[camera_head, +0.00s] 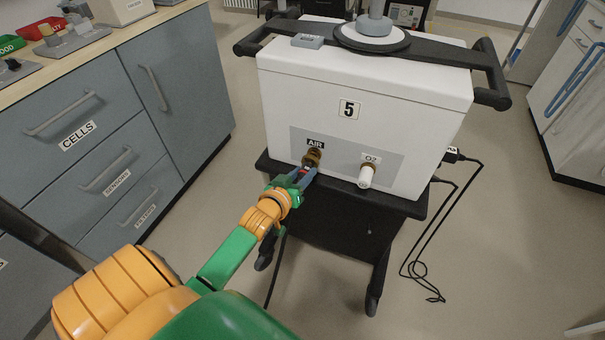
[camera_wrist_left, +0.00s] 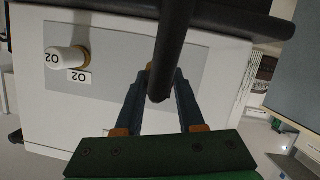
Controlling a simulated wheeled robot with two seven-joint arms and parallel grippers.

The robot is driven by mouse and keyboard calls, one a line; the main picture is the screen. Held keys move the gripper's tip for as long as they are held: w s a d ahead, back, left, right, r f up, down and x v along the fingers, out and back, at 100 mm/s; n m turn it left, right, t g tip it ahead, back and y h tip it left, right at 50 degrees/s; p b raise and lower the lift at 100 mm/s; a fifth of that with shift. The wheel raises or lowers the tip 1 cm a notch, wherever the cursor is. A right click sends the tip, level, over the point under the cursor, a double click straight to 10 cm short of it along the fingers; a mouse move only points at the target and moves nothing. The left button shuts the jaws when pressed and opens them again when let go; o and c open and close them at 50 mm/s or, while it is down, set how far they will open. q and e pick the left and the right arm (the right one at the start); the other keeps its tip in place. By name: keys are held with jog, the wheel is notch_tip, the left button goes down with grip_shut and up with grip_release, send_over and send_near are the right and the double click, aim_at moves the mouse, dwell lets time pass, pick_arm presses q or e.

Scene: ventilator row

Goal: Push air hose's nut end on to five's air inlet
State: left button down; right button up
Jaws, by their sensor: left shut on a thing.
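Ventilator five (camera_head: 365,90) is a white box marked 5, with a grey panel low on its front. Its air inlet (camera_head: 314,154) is a brass-coloured fitting under the AIR label. My left gripper (camera_head: 303,174) is shut right in front of the air inlet, on the air hose's nut end, which is mostly hidden by the fingers. The black air hose (camera_head: 276,270) hangs below the gripper. In the left wrist view, the dark hose (camera_wrist_left: 176,45) passes between the fingers (camera_wrist_left: 164,78). I cannot tell whether nut and inlet touch. My right gripper is out of view.
The O2 outlet with a white cap (camera_head: 366,177) sticks out right of the air inlet; the cap also shows in the wrist view (camera_wrist_left: 62,60). A black cart (camera_head: 330,215) carries the ventilator. Grey drawers (camera_head: 90,130) stand left; a black cable (camera_head: 425,240) lies right.

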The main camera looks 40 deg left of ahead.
pick_arm(q)
jog(key=shift+w+a+b, duration=0.25)
jog(key=shift+w+b, duration=0.1)
jog(key=shift+w, duration=0.65)
dwell(0.7)
jog(key=shift+c, duration=2.2)
grip_release()
